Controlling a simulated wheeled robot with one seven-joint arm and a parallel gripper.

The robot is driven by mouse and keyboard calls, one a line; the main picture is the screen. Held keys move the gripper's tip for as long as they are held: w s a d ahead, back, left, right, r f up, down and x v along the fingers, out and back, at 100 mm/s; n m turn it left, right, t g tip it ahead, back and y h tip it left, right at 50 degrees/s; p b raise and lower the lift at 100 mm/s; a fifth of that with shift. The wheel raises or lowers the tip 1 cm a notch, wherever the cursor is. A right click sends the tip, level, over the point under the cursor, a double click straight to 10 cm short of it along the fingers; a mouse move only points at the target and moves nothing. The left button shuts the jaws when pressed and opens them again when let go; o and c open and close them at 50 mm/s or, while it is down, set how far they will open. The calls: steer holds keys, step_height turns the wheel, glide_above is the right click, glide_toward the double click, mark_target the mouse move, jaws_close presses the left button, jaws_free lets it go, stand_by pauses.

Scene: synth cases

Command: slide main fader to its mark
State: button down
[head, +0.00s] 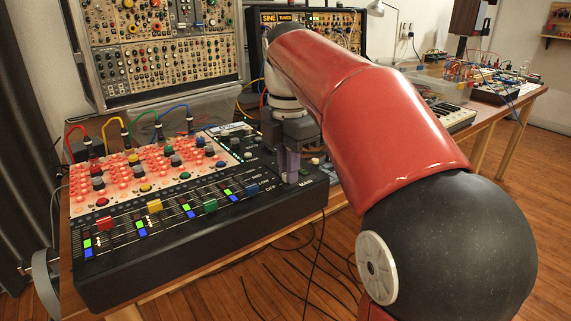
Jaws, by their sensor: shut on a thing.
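A black mixing console (190,255) sits on the wooden bench. Its fader row shows a red cap (103,223), a yellow cap (154,206), a green cap (210,206) and a blue cap (251,190), with green and blue squares beside the slots. My gripper (291,172) comes down on the console's right end, beside lettering that seems to read MAIN. It is shut on what appears to be the main fader (291,161), of which a purplish part shows between the fingers. The fader's slot and its mark are mostly hidden by the gripper, so their gap cannot be told.
Several knobs (168,150) on a red-lit panel and upright cable plugs (124,134) stand left of my gripper. A synthesizer rack (160,50) rises behind. My red arm covers the right middle. Cables lie on the floor in front.

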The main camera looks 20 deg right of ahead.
steer(key=c, duration=1.4)
jaws_free()
steer(key=shift+s, duration=0.1)
steer(key=shift+c, duration=0.2)
step_height(320, 180, up, 8)
steer(key=shift+f+p, duration=0.1)
steer(key=shift+p, duration=0.75)
steer(key=s+a+f+m+t, duration=0.1)
steer(key=s+f+m+t, duration=0.4)
steer(key=s+f+m, duration=1.2)
step_height(320, 180, down, 4)
steer(key=m, duration=0.4)
steer(key=shift+s+a+m+t, duration=0.15)
steer(key=shift+a+m+t, duration=0.1)
steer(key=shift+m+t, duration=0.05)
